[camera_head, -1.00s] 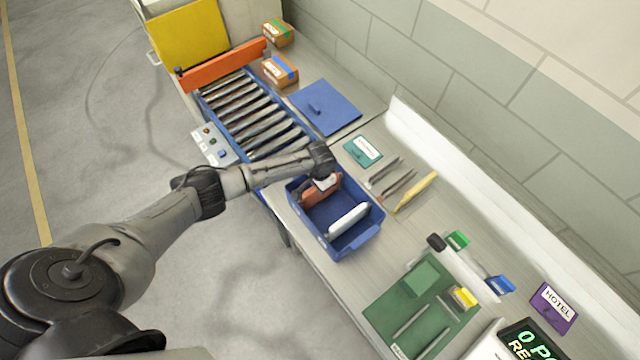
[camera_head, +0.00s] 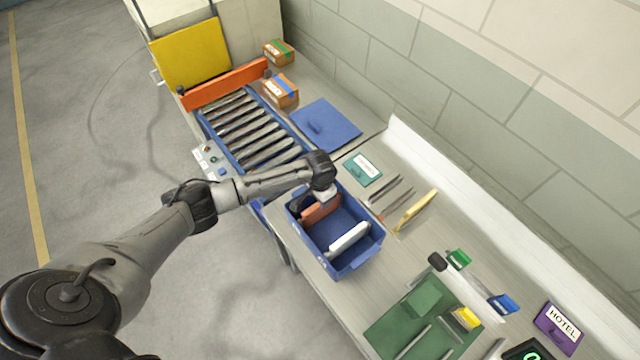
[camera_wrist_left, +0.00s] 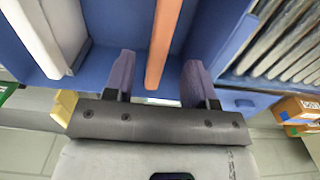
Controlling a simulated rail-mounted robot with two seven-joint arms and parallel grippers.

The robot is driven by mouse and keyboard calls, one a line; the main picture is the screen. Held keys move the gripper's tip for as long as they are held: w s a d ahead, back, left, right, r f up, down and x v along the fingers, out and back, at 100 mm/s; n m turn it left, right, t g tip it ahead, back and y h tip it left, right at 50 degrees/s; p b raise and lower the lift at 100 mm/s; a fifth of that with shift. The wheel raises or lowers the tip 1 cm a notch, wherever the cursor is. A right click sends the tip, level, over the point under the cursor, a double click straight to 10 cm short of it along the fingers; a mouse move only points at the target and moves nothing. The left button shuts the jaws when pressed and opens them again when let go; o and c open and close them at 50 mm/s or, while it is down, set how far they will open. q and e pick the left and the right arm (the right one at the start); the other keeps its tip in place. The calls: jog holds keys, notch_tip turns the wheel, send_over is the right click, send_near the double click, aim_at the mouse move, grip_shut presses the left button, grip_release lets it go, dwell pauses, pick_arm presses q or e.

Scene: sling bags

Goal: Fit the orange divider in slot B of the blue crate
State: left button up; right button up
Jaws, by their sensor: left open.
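The blue crate (camera_head: 357,262) stands on the bench's near edge, left of centre. The orange divider (camera_head: 322,209) stands inside it towards the left end. My left gripper (camera_head: 326,196) is just above the divider. In the left wrist view the open gripper (camera_wrist_left: 158,82) has its two dark fingers apart, with the orange divider (camera_wrist_left: 163,35) between them and a gap on both sides. A white divider (camera_head: 348,240) stands nearer the crate's right end; it also shows in the wrist view (camera_wrist_left: 42,35). The divider's lower edge and slot labels cannot be made out. My right gripper is not in view.
A roller conveyor (camera_head: 250,130) adjoins the crate's left. A blue panel (camera_head: 325,124) and small boxes (camera_head: 280,92) lie behind. Thin grey pieces (camera_head: 390,195) and a yellow piece (camera_head: 416,211) are right of the crate. A green mat (camera_head: 400,325) lies further right.

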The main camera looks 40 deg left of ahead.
pick_arm(q)
notch_tip(320, 180, up, 9)
jog(key=shift+b, duration=0.35)
jog(key=shift+r, duration=0.1)
dwell(0.5)
jog(key=w+d+r+m+t+y, duration=0.1)
jog(key=w+r+m+t, duration=0.15)
jog(key=r, duration=0.35)
jog(key=w+d+r+m+t+y, duration=0.1)
jog(key=w+d+r+m+t, duration=0.1)
jog(key=r+t, duration=0.25)
jog(key=s+d+r+t+h+p, duration=0.1)
jog(key=s+d+r+t+p, duration=0.15)
jog(key=s+d+r, duration=0.4)
jog(key=s+f+n+g+p, duration=0.1)
jog(key=s+f, duration=0.3)
jog(key=s, duration=0.5)
jog(key=s+f+n+g+p, duration=0.1)
jog(key=s+f+n+g, duration=0.1)
jog(key=s, duration=0.7)
jog(key=s+d+f+n+g+h+p, duration=0.1)
jog(key=s+f+g, duration=0.2)
jog(key=s+f, duration=0.4)
jog(key=s, duration=0.3)
jog(key=shift+n, duration=0.35)
